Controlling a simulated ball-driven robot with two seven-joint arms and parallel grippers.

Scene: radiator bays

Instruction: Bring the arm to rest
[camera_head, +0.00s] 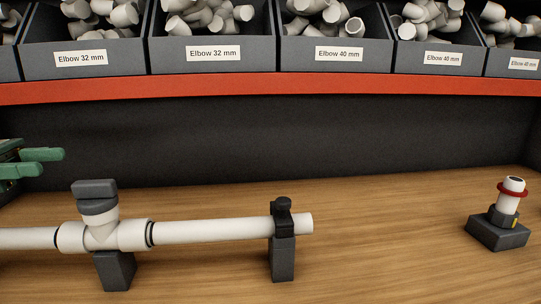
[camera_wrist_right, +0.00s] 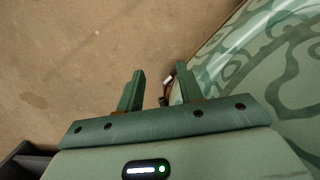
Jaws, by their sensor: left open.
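My left gripper (camera_head: 52,162) shows at the left edge of the head view, with two green fingers apart and nothing between them. It is in the air above and behind the white pipe, not touching it. My right gripper (camera_wrist_right: 160,76) shows in the right wrist view, fingers apart, over a brown floor (camera_wrist_right: 80,60). It holds nothing that I can see. A small dark and white item shows beyond its fingers; I cannot tell what it is. The right gripper is not in the head view.
A white pipe (camera_head: 210,230) with a branch fitting (camera_head: 103,232) lies on dark supports on the wooden bench (camera_head: 380,240). A short upright pipe with a red ring (camera_head: 511,191) stands in a dark base at right. Labelled elbow bins (camera_head: 213,57) sit above a red shelf edge (camera_head: 300,87).

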